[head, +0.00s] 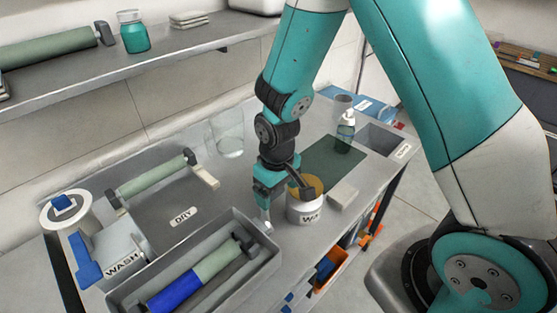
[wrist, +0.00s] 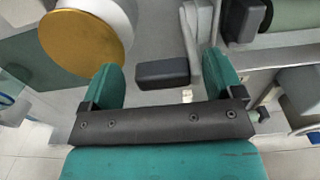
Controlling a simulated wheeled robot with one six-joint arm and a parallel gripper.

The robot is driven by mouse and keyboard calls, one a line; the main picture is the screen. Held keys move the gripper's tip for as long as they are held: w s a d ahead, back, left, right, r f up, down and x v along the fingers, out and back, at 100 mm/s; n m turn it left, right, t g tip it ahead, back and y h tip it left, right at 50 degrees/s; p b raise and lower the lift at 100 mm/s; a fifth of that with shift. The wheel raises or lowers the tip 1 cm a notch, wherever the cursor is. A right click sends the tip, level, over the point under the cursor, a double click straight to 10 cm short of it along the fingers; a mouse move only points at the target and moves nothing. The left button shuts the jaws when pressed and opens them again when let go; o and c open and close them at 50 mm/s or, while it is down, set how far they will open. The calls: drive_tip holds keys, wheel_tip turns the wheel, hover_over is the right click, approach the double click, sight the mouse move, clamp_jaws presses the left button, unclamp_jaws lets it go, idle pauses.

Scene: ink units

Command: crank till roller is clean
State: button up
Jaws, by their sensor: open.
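The roller (head: 203,274) lies in a grey trough (head: 125,293) in the head view. One half is deep blue, the other pale green, with dark fittings at its right end. My gripper (head: 266,213) points down just right of the trough, beside a white pot (head: 303,212) with a golden top. In the wrist view the teal fingers are apart. A black handle (wrist: 162,73) with a grey arm (wrist: 190,45) appears between or just beyond them; I cannot tell whether they touch it. The pot's golden top (wrist: 80,45) shows at upper left.
The WASH unit (head: 110,258) has a blue lever. The DRY tray (head: 165,207) has a pale green roller (head: 155,176) behind it. A clear jar (head: 229,134), a green mat (head: 334,157) and a pump bottle (head: 346,132) stand on the bench. A shelf (head: 150,52) runs above.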

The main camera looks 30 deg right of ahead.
wheel_tip(320, 180, up, 16)
drive_tip(key=b, duration=0.1)
drive_tip(key=shift+b, duration=0.35)
